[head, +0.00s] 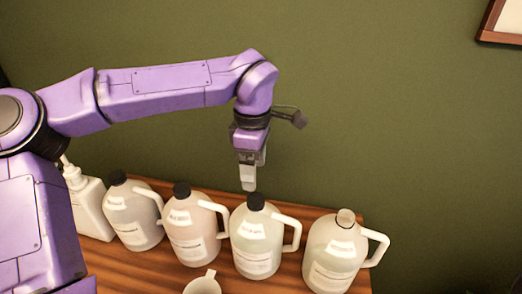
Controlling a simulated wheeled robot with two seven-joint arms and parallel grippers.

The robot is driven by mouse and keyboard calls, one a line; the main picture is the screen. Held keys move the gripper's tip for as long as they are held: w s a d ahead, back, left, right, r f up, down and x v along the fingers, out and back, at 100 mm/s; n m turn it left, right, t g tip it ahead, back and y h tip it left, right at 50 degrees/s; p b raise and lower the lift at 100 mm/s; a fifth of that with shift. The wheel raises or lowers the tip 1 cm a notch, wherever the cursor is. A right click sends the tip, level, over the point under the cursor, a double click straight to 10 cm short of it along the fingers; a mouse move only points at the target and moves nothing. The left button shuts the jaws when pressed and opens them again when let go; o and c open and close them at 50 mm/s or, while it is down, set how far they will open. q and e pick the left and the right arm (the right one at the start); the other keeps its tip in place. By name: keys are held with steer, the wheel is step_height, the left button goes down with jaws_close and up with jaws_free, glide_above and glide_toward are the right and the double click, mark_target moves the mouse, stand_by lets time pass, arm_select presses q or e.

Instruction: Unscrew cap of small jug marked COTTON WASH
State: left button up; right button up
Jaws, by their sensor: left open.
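Several pale jugs with handles stand in a row on a wooden table. The first jug (131,216), the second jug (192,233) and the third jug (256,243) have black caps; the fourth jug (333,256) has no black cap on its neck. The labels are too small to read, so I cannot tell which is COTTON WASH. My left gripper (249,187) is open and points down, close to the black cap (256,201) of the third jug. I cannot tell whether it touches the cap, and nothing shows in its jaws. My right gripper is out of view.
A white pump bottle (86,204) stands at the left end of the wooden table (150,270). A small white vessel (203,285) shows at the bottom edge. A green wall (400,120) rises behind the table, with a frame corner (500,25) at top right.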

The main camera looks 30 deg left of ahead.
mark_target(254, 198)
arm_select(q)
steer(key=f, duration=0.1)
steer(key=s+f, duration=0.1)
steer(key=f, duration=0.1)
steer(key=shift+s+f, duration=0.15)
steer(key=shift+s, duration=0.2)
steer(key=f, duration=0.1)
steer(key=w+f, duration=0.1)
steer(key=f, duration=0.1)
steer(key=w+f+p, duration=0.1)
steer(key=f, duration=0.1)
steer(key=shift+s+r, duration=0.15)
steer(key=shift+s, duration=0.3)
steer(key=shift+c, duration=0.5)
steer(key=shift+w, duration=0.1)
steer(key=c, duration=1)
